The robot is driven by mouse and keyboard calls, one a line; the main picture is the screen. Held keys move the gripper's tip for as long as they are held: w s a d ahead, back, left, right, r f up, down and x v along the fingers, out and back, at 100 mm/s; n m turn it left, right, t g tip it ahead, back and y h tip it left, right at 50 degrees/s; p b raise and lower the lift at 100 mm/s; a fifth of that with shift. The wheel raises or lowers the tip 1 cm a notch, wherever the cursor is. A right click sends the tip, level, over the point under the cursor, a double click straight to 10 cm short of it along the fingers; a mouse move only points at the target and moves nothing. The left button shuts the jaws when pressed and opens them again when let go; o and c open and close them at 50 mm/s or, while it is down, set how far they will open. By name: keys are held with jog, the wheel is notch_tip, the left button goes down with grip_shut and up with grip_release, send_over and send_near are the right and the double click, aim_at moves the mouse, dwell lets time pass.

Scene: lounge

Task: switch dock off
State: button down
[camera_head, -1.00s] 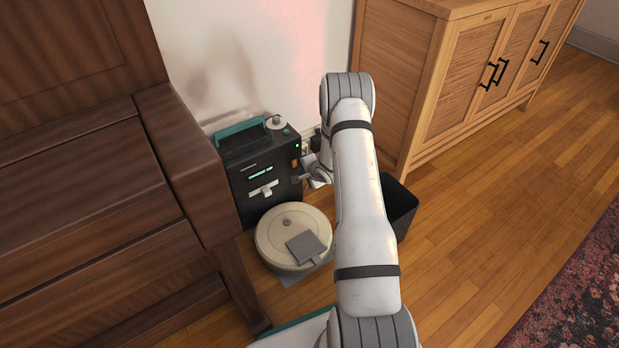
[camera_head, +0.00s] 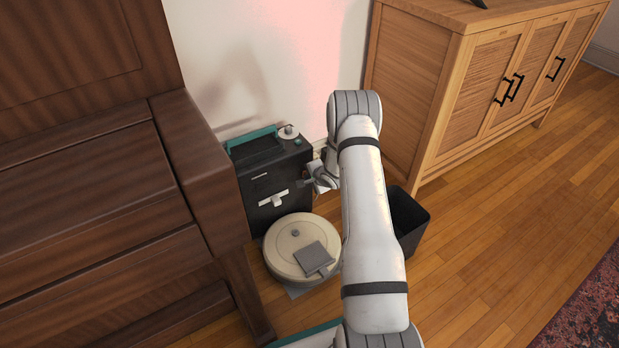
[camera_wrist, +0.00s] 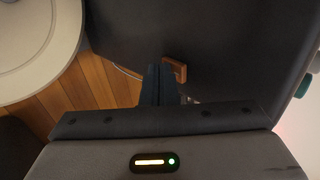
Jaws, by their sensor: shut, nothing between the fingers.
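The dock (camera_head: 262,185) is a dark box with a teal handle on top, standing against the wall. Its front shows no lit display or green light. In the wrist view its dark side panel (camera_wrist: 225,50) fills the upper middle and right, with an orange-brown rocker switch (camera_wrist: 176,69) on it. My gripper (camera_wrist: 160,72) is shut and empty, its fingertips right beside the switch; I cannot tell whether they touch it. In the head view my gripper (camera_head: 304,183) is at the dock's right side, and the switch is hidden there.
A round cream robot vacuum (camera_head: 290,236) sits on the floor before the dock. A black bin (camera_head: 412,240) stands right of my arm. A dark wooden piano-like piece (camera_head: 190,160) is close on the left, a wooden cabinet (camera_head: 420,75) on the right. Open floor lies at lower right.

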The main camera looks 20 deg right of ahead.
jog(key=shift+r+p, duration=0.8)
jog(key=shift+p, duration=0.15)
jog(key=s+f+p+v, duration=0.1)
jog(key=p+v, duration=0.5)
jog(key=v, duration=0.7)
jog(key=shift+s+f, duration=0.3)
jog(key=shift+s, duration=0.15)
jog(key=shift+d+r+p, duration=0.1)
jog(key=shift+p, duration=0.2)
